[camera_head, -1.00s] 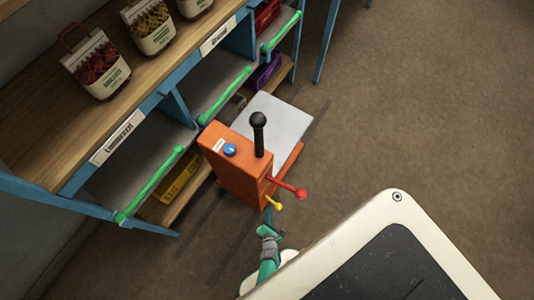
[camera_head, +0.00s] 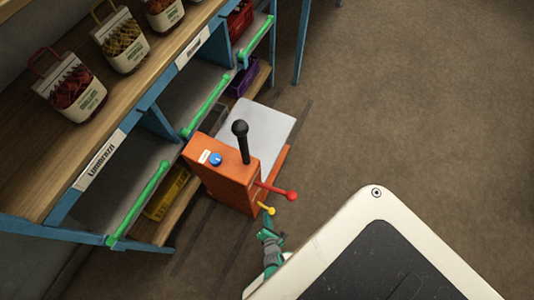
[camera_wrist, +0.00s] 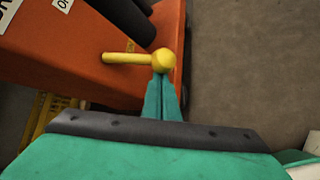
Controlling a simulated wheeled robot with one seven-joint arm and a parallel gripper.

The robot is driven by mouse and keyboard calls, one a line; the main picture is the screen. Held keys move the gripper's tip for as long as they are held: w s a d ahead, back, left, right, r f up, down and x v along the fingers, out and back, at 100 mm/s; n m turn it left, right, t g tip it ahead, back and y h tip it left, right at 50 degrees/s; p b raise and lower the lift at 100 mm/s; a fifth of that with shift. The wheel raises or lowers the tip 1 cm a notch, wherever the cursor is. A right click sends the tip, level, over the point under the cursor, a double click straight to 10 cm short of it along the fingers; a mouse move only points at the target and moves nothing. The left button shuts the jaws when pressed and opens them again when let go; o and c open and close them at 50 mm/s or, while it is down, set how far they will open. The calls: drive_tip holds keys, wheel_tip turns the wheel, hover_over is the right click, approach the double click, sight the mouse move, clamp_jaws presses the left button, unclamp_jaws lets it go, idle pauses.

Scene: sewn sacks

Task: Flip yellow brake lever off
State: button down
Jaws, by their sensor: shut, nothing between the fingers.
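The yellow brake lever (camera_head: 266,209) is a short rod with a round knob on the side of the orange machine (camera_head: 222,178), near its lower end. In the wrist view the yellow lever (camera_wrist: 130,59) sticks out sideways, with its ball knob at the right. My green gripper (camera_head: 267,226) is at the lever in the head view. In the wrist view my gripper (camera_wrist: 163,92) is shut and empty, its fingertips right at the knob; they look in contact, but I cannot be sure.
A red lever (camera_head: 283,192) sticks out just above the yellow one. The machine has a black-knobbed stick (camera_head: 241,140), a blue button (camera_head: 215,159) and a grey platform (camera_head: 262,128). A shelf (camera_head: 111,155) with sacks and green rails stands left. Floor at the right is clear.

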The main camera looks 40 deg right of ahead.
drive_tip(key=shift+r+g, duration=0.3)
